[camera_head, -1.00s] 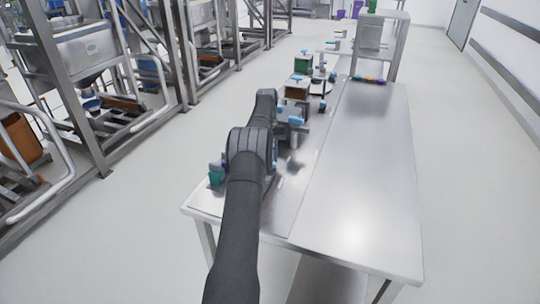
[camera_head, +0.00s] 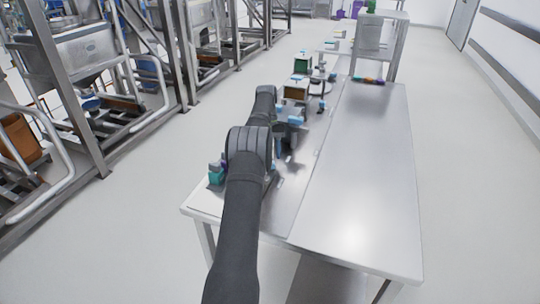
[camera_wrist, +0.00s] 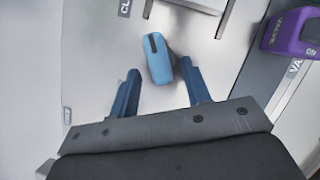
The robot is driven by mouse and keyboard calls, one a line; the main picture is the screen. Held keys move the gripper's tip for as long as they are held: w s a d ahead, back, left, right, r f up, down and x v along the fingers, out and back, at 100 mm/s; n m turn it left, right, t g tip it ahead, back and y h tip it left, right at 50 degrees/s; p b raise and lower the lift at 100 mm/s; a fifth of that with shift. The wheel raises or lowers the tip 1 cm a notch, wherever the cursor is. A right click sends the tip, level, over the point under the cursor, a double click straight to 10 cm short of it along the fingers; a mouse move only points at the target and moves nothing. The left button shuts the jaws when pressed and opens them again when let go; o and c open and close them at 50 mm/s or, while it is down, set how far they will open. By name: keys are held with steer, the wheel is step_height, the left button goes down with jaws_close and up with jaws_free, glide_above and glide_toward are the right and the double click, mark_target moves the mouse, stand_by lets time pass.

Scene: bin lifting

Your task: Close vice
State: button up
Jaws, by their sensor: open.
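My gripper (camera_wrist: 160,72) is open in the wrist view, with its two dark blue fingers apart. A light blue handle (camera_wrist: 160,58) with a dark slot lies just ahead of and partly between the fingertips; I cannot tell whether they touch. A purple part marked "VALVE" and "ON" (camera_wrist: 290,32) is at the upper right, apart from the fingers. No part is clearly recognisable as a vice. In the head view, my arm hides much of the work area, and the gripper's fingers are hard to make out.
The long metal table (camera_head: 365,170) has a clear right side. Several small fixtures line its left side, with a green box (camera_head: 302,63) farther back. A teal block (camera_head: 216,175) sits at the near left edge. Steel racks stand to the left across the floor.

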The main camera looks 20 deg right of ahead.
steer(key=r, duration=0.3)
steer(key=shift+s+d+r, duration=0.15)
steer(key=shift+s+d, duration=0.05)
steer(key=shift+s, duration=0.05)
steer(key=s+d+r, duration=0.5)
steer(key=s+r, duration=0.1)
steer(key=s, duration=0.3)
steer(key=shift+s+d+r, duration=0.2)
steer(key=shift+s, duration=0.15)
steer(key=shift+w, duration=0.1)
steer(key=w+a+f, duration=0.1)
steer(key=w+f, duration=0.1)
steer(key=w, duration=0.1)
steer(key=w+a+f, duration=0.2)
steer(key=w, duration=0.1)
steer(key=w+a+f, duration=0.2)
steer(key=w, duration=0.1)
steer(key=shift+a+f, duration=0.1)
steer(key=shift+f, duration=0.1)
steer(key=f, duration=0.2)
steer(key=w+f, duration=0.1)
steer(key=shift+a, duration=0.3)
steer(key=shift+f, duration=0.8)
